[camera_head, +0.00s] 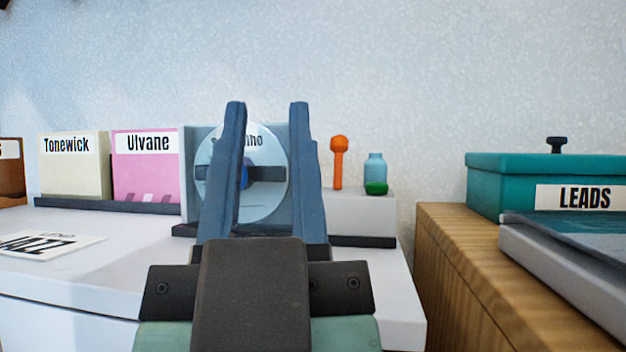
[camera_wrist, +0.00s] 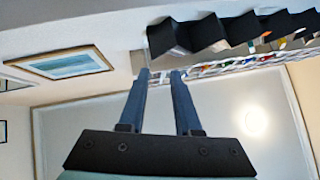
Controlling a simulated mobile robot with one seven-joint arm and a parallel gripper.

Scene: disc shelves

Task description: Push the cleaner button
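A pale blue disc (camera_head: 265,200) stands upright against a blue-grey upright panel (camera_head: 190,160), with a dark bar and blue hub across its middle. Its label is partly hidden by my gripper's left finger. To its right is a low light-grey block (camera_head: 362,213) with a dark base. A small green rounded piece (camera_head: 376,188), which looks like a button, sits on the block's top. My gripper (camera_head: 268,106) is open and empty, its blue fingers pointing up in front of the disc, left of the green piece. The wrist view shows the fingers (camera_wrist: 160,74) apart, with nothing between them.
An orange upright tool (camera_head: 338,162) and a blue bottle (camera_head: 375,168) stand by the green piece. Tonewick (camera_head: 70,170) and Ulvane (camera_head: 146,172) sleeves stand left. A teal LEADS box (camera_head: 510,180) sits on the wooden cabinet (camera_head: 470,265) at right, across a gap.

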